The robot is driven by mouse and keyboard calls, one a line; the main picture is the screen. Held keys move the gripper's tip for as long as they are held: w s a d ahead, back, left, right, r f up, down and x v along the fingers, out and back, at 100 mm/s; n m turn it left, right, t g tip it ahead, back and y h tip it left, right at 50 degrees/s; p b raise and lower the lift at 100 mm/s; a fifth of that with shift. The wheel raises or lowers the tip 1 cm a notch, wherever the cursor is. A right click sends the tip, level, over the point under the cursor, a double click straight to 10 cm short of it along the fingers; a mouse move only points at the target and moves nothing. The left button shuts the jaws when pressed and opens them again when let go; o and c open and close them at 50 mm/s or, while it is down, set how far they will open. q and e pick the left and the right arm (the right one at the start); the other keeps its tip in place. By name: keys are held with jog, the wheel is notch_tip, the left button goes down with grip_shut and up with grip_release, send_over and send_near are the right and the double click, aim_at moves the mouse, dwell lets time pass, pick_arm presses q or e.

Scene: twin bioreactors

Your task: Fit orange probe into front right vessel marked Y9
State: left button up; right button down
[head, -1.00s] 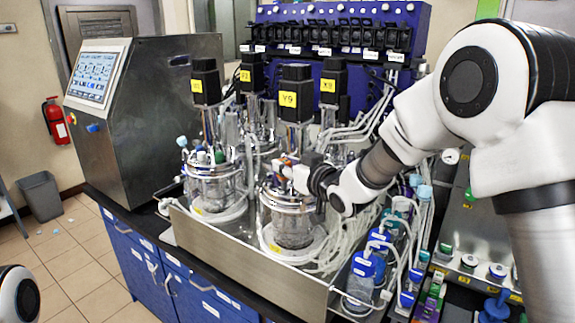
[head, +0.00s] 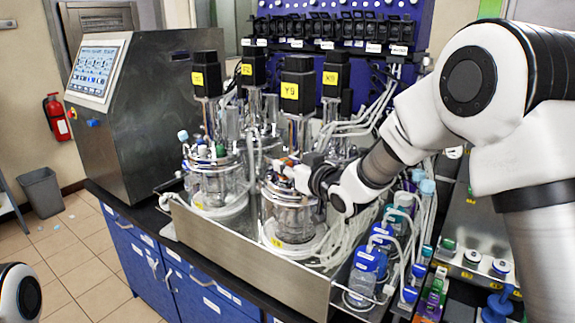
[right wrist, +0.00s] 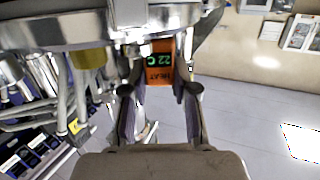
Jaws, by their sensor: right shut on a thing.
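The front right vessel (head: 292,222) is a glass jar with a metal head plate, under a black motor with a yellow Y9 label (head: 290,91). My right gripper (head: 287,171) is at its head plate, reaching in from the right. In the right wrist view the right gripper (right wrist: 160,92) is shut on the orange probe (right wrist: 161,62), which has a dark display with green digits. The metal underside of a round part (right wrist: 75,28) is close above it. The probe's lower end is hidden, so I cannot tell whether it is in a port. My left gripper is not in view.
The front left vessel (head: 212,190) stands close by, with more vessels behind. A steel tray wall (head: 250,255) runs along the front. Tubes and blue-capped bottles (head: 366,268) crowd the right side, under my right arm. A steel control cabinet (head: 150,110) stands at the left.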

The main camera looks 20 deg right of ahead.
jog(key=shift+f, duration=0.35)
jog(key=c, duration=0.8)
grip_release()
jog(key=shift+w, duration=0.1)
jog(key=shift+d, duration=0.15)
jog(key=shift+r, duration=0.1)
jog(key=v, duration=1.2)
